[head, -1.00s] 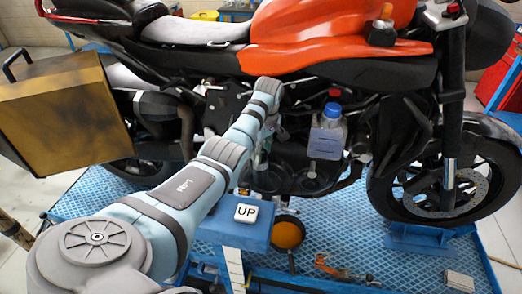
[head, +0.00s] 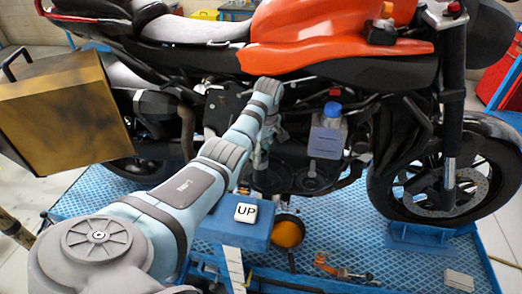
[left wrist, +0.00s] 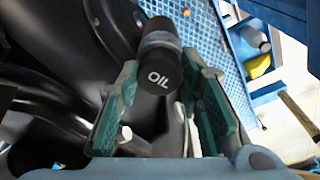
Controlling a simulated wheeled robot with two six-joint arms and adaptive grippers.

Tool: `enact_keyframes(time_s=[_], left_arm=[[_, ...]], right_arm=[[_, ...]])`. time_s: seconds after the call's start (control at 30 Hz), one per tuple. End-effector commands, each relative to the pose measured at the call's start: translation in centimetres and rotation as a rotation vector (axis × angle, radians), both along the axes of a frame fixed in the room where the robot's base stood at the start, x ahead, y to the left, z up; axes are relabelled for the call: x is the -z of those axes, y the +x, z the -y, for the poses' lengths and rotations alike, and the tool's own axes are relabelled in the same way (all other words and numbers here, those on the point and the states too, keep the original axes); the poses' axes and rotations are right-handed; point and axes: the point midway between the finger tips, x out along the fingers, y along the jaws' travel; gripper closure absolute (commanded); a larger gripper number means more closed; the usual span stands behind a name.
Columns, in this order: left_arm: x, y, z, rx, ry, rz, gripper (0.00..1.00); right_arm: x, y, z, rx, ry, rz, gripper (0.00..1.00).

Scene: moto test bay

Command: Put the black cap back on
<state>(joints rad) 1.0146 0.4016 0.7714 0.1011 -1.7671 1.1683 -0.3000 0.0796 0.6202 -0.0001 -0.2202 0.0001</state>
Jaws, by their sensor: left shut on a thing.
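The black cap (left wrist: 163,74), marked OIL in white, is between the fingers of my left gripper (left wrist: 160,90) in the left wrist view. The marked face points toward the camera, and a dark cylindrical part extends behind it. I cannot tell whether the cap is seated on an opening. In the head view my left gripper (head: 262,155) is low beside the motorcycle engine, shut on the cap, which my wrist and fingers largely hide there. My right gripper is not in view.
The orange motorcycle (head: 330,35) stands on a blue lift platform (head: 345,240). A bottle with a blue cap (head: 327,138) is just right of my left gripper. A blue block with an UP button (head: 246,213) is below my arm. A brown-gold box (head: 60,110) is at left.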

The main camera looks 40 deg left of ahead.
Motion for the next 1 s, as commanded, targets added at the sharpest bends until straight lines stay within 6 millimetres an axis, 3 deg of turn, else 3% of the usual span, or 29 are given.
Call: enact_keyframes(time_s=[0.63, 0.67, 0.8, 1.0], left_arm=[[0.20, -0.03, -0.02, 0.000, 0.000, 0.000, 0.89], [0.20, -0.02, -0.03, 0.000, 0.000, 0.000, 0.64], [0.19, -0.02, -0.01, 0.000, 0.000, 0.000, 0.43], [0.18, -0.01, -0.02, 0.000, 0.000, 0.000, 0.43]], right_arm=[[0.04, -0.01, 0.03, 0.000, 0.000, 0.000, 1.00], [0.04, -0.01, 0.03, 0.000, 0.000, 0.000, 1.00], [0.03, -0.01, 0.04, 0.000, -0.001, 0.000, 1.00], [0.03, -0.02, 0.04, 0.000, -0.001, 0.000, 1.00]])
